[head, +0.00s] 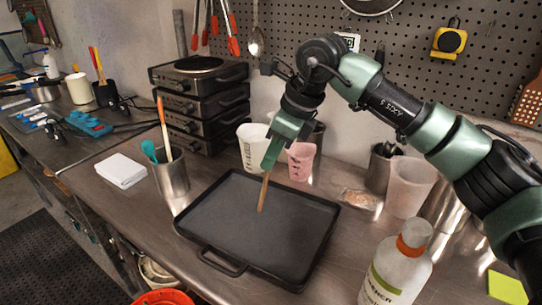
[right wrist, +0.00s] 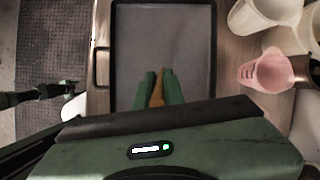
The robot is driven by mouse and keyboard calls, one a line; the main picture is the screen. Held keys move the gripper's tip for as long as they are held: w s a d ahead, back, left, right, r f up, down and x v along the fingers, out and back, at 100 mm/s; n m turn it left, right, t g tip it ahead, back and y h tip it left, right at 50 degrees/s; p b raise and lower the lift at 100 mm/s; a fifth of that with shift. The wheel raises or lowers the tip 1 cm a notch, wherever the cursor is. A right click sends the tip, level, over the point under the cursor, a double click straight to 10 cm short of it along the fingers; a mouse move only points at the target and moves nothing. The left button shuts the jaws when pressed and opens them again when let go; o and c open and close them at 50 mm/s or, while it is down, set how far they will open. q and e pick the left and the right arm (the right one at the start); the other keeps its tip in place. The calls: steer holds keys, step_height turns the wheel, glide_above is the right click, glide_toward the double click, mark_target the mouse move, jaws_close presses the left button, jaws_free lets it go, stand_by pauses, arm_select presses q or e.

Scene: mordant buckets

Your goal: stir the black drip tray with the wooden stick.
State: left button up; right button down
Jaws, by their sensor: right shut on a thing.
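The black drip tray (head: 225,235) is a shallow rectangular pan with a raised rim, lying on the metal bench; it also fills the upper middle of the right wrist view (right wrist: 165,50). My right gripper (head: 270,163) is above the tray's far part, shut on the wooden stick (head: 263,195). The stick points down, slightly tilted, its lower end over the tray's inside, at or close to the floor. The stick shows between the green fingers (right wrist: 158,88) in the right wrist view. A dark jointed part there looks like my left gripper (right wrist: 66,87); its jaws are unclear.
A pink cup (head: 300,161) and a white cup (head: 252,147) stand behind the tray. A metal beaker (head: 171,175) with utensils stands left, near white cloths (head: 121,170). A white bottle (head: 397,275) stands right, a frosted cup (head: 410,187) behind it. The tray is bare inside.

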steer(key=shift+r, duration=0.1)
step_height(320, 180, up, 11)
steer(key=p, duration=0.8)
